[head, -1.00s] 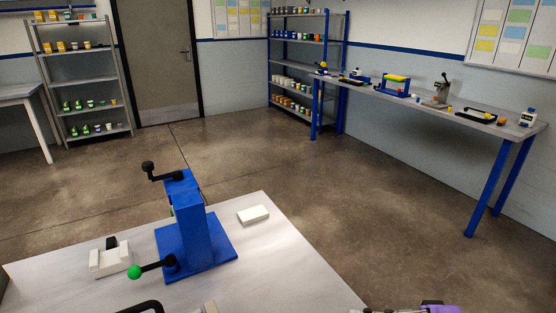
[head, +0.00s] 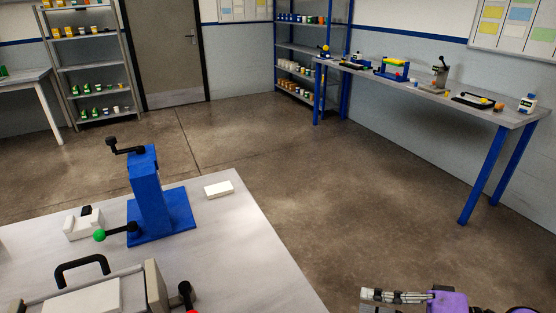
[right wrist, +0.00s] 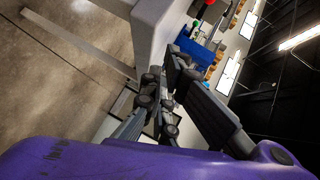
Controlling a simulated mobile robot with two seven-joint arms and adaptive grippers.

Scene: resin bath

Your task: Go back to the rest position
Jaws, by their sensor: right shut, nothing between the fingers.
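My right gripper (head: 372,296) is at the bottom right of the head view, over the floor to the right of the near table. It also shows in the right wrist view (right wrist: 165,65), with its dark fingers together and nothing between them. The purple shell of my right wrist fills the bottom of that view. My left gripper is not in view.
The near table (head: 245,265) carries a blue press (head: 150,195), a white block (head: 219,189), a white fixture (head: 84,223) and a black-handled case (head: 82,270). A long bench (head: 410,84) stands along the right wall. Open floor (head: 330,190) lies between.

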